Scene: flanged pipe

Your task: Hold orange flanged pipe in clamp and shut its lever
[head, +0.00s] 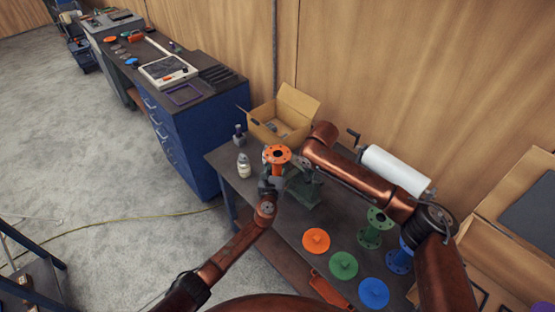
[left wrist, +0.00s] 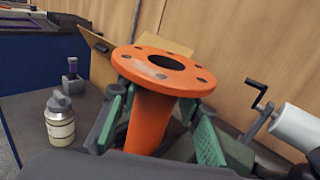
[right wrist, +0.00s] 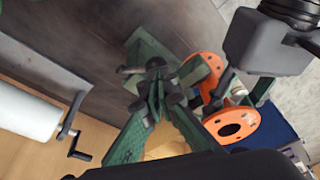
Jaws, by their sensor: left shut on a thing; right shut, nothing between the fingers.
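The orange flanged pipe (head: 277,154) stands roughly upright, slightly tilted, at the far left part of the dark workbench. My left gripper (head: 269,183) is shut on its body below the top flange; the left wrist view shows the pipe (left wrist: 152,118) between the green finger pads. The green clamp (head: 304,193) is just right of the pipe. It also shows in the right wrist view (right wrist: 150,52), beside the pipe (right wrist: 232,124). My right gripper (right wrist: 156,88) is shut and empty, its tips close to the clamp's dark lever parts. Whether the clamp jaws grip the pipe is unclear.
A white bottle (head: 244,166) and an open cardboard box (head: 284,112) are beyond the pipe. A white roll with a crank (head: 396,170) lies along the wall. Green (head: 376,228) and blue (head: 399,257) flanged pipes and several coloured discs occupy the bench nearer me.

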